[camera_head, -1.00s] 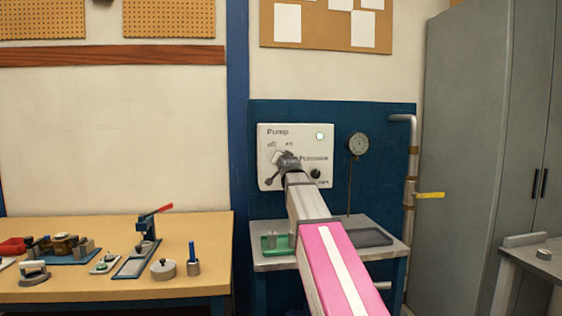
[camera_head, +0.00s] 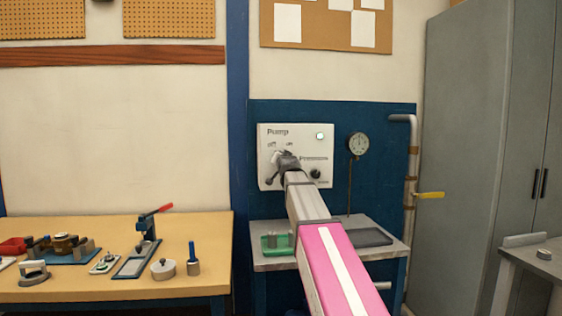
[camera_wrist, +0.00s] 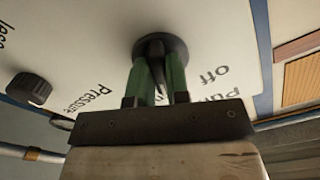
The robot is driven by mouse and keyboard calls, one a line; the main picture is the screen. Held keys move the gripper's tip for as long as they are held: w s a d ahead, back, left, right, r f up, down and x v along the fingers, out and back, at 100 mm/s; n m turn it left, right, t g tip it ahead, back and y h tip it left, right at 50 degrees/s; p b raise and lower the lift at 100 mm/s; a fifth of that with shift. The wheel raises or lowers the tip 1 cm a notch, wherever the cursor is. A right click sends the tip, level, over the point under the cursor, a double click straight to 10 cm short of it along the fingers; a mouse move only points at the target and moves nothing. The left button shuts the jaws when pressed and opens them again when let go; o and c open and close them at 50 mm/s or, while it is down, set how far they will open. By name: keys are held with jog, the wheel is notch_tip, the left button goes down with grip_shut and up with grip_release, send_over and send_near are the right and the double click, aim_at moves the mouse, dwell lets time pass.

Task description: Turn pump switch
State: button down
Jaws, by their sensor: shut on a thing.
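The white pump panel (camera_head: 297,133) is on the blue back board, with "Pump", "off" and "on" lettering. My gripper (camera_head: 284,164) is at the left part of the panel and hides most of the pump switch in the head view. In the wrist view, the pump switch (camera_wrist: 174,45) is a round dark knob with a raised grip. The green fingers of my gripper (camera_wrist: 158,62) are shut on that grip, one on each side. The wrist view is turned over, with "off" to the right of the knob. The exact switch angle is hard to tell.
A black pressure knob (camera_head: 315,174) is close to the right of my gripper. A pale lamp (camera_head: 320,136) is at the panel's upper right. A round gauge (camera_head: 358,144) and a pipe with a yellow handle (camera_head: 430,195) are further right. A grey bench (camera_head: 270,264) stands below.

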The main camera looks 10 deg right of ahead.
jog(key=n, duration=1.1)
jog(key=shift+d, duration=0.1)
jog(key=shift+n, duration=0.3)
dwell(0.4)
jog(key=c, duration=1.1)
grip_release()
jog(key=shift+s, duration=0.1)
jog(key=s, duration=1)
jog(key=shift+s, duration=0.3)
